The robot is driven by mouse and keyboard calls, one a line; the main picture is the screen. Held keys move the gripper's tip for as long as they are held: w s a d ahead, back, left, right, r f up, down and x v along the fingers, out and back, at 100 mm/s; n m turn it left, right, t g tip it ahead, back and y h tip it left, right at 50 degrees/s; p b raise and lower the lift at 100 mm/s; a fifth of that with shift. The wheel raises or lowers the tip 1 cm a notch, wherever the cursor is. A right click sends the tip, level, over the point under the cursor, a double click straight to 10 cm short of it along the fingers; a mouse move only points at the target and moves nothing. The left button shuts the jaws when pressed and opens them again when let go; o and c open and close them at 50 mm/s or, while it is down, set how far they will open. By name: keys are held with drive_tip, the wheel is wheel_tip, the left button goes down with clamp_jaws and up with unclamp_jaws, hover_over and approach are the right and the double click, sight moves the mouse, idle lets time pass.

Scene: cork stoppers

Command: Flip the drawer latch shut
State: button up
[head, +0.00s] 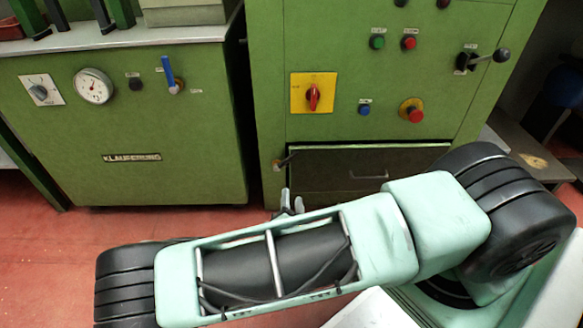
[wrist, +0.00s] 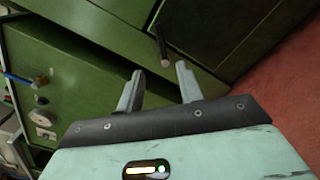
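The drawer (head: 365,172) is a dark front low in the right green cabinet, with a thin handle. The latch (head: 284,161) is a small lever with a pale end at the drawer's left edge, slanting up to the right across the gap. In the wrist view the latch (wrist: 161,42) is a dark rod with a pale, rounded end. My gripper (head: 291,198) is just below the latch in the head view, partly hidden by my arm. In the wrist view my gripper (wrist: 160,70) is open and empty, its fingertips spread to either side of the latch's near end. Contact cannot be told.
The right cabinet carries a yellow plate with a red switch (head: 313,93), several push buttons and a black lever (head: 482,60). The left cabinet (head: 150,165) has a gauge (head: 94,86) and a blue-handled lever (head: 170,74). Red floor (head: 60,240) is open in front.

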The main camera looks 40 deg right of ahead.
sight(290, 160)
drive_tip(key=b+x, duration=0.4)
drive_tip(key=x, duration=1)
drive_tip(key=shift+w+d+b, duration=0.25)
drive_tip(key=shift+w+b, duration=0.1)
clamp_jaws()
